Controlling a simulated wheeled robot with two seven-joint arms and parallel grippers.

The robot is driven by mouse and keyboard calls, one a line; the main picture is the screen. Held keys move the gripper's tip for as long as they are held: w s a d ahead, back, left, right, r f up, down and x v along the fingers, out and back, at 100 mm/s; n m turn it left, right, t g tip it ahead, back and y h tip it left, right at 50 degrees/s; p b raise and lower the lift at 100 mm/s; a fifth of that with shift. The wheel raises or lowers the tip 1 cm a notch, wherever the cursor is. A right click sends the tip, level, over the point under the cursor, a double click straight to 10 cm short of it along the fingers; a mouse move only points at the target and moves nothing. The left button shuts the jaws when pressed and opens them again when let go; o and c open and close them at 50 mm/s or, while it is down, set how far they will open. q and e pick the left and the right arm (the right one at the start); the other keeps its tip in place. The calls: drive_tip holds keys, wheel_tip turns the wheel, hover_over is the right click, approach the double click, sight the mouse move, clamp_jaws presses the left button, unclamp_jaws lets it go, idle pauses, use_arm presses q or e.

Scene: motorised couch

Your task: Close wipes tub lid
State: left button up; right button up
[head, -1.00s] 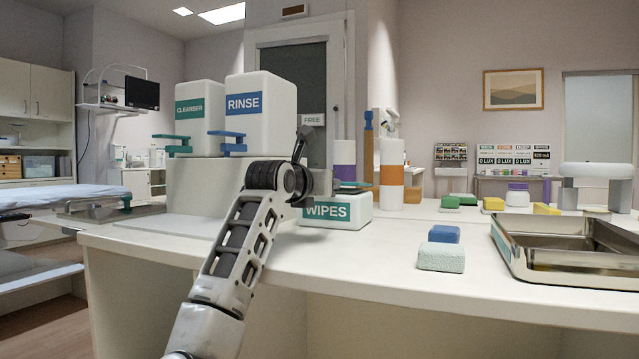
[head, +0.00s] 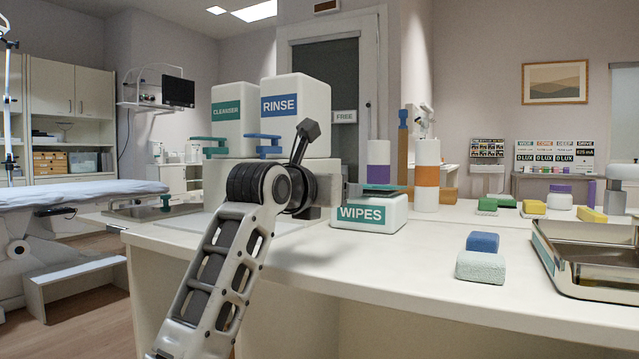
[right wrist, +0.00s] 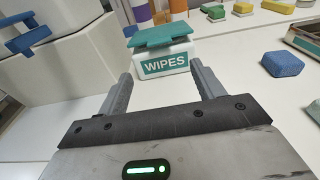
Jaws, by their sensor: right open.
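The wipes tub (head: 368,215) is a white box with a teal WIPES label, standing upright on the counter; it also shows in the right wrist view (right wrist: 163,66). Its teal lid (right wrist: 166,34) lies over the top and looks slightly raised; in the head view the lid (head: 388,188) is a thin edge, so its exact angle is hard to tell. My right gripper (head: 358,188) is just left of the tub at about lid height. In the right wrist view the gripper (right wrist: 161,74) is open and empty, fingers pointing at the tub's front. My left gripper is out of view.
CLEANSER (head: 232,115) and RINSE (head: 295,125) bottles with pump nozzles stand on a raised block left of the tub. Orange-banded (head: 426,175) and purple-banded (head: 378,160) cylinders stand behind. Blue (head: 482,242) and pale (head: 481,267) blocks and a metal tray (head: 600,255) are right. The counter front is clear.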

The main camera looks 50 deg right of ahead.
drive_tip(key=shift+v, duration=2.2)
